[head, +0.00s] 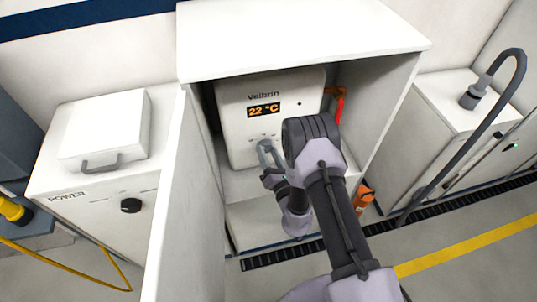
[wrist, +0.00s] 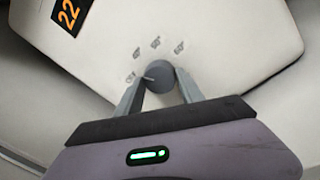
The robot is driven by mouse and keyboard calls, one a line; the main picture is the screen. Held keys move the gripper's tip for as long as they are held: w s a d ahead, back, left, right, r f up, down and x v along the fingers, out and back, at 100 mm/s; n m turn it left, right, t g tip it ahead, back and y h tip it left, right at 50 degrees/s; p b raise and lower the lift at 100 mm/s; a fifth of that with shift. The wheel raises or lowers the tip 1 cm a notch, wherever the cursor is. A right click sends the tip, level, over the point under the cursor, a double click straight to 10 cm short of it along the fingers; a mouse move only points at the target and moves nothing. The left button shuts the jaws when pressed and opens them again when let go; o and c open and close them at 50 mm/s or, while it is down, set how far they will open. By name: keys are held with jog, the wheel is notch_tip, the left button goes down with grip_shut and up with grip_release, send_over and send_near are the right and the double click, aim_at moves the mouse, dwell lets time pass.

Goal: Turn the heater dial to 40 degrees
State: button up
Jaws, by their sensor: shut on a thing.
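A pale pointer mark on the dial points left, toward the leftmost marking. My gripper (wrist: 160,92) is shut on the dial, one finger at each side. In the head view my gripper (head: 265,150) reaches the heater's lower front, and my arm hides the dial.
The cabinet's open door (head: 185,210) stands left of my arm, and its right wall (head: 385,110) is close on the right. A white unit marked POWER with a black knob (head: 131,205) is at the left. An orange object (head: 363,194) is low at the right.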

jog(key=m, duration=0.5)
jog(key=shift+m+t+b, duration=0.4)
dwell(0.4)
jog(key=o, duration=1.4)
jog(key=shift+w+a, duration=0.1)
